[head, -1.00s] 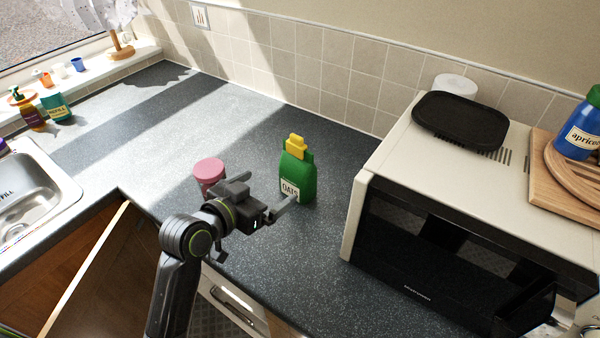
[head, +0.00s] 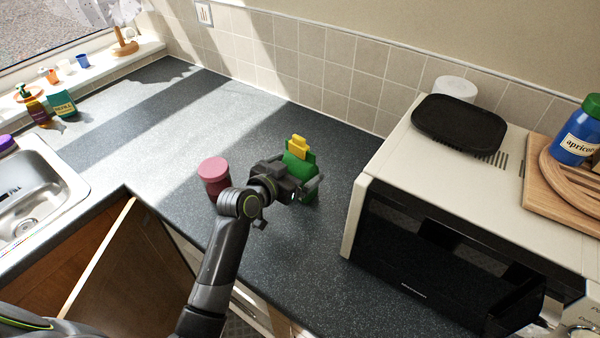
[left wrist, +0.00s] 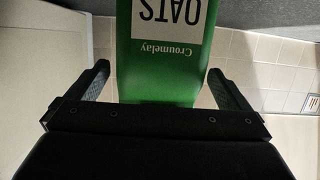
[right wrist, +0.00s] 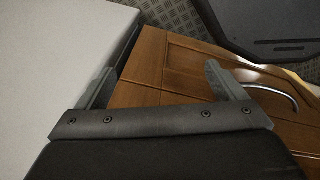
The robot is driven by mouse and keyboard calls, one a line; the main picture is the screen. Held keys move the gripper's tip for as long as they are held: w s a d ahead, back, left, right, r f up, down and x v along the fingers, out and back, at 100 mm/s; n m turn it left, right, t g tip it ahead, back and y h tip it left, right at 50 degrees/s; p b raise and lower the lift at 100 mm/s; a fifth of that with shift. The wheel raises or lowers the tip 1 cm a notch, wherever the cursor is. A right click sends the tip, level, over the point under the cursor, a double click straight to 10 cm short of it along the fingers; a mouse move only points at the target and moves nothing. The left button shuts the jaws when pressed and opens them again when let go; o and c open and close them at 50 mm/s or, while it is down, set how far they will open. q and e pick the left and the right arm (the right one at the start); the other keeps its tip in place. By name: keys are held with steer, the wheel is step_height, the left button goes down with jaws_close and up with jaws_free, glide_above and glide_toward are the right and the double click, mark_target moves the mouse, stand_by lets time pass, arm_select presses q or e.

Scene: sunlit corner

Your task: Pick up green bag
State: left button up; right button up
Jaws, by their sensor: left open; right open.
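The green bag (head: 301,158), with a yellow clip on top, stands upright on the dark worktop near the microwave. My left gripper (head: 309,190) is open right at the bag, and the gripper body hides part of its lower front. In the left wrist view, the green bag (left wrist: 166,62) with its white OATS label fills the middle, upside down, between the two open fingers of the left gripper (left wrist: 164,85). Whether the fingers touch it cannot be told. My right gripper (right wrist: 158,85) is open and empty, away from the bag, in front of a wooden cupboard door.
A pink-lidded jar (head: 214,176) stands just left of the left gripper. A microwave (head: 440,260) stands right of the bag, with a black tray (head: 458,124) on top. The sink (head: 35,195) is at the far left. The worktop behind the bag is clear.

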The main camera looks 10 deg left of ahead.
arm_select(q)
steer(key=shift+x, duration=1.25)
steer(key=c, duration=1.1)
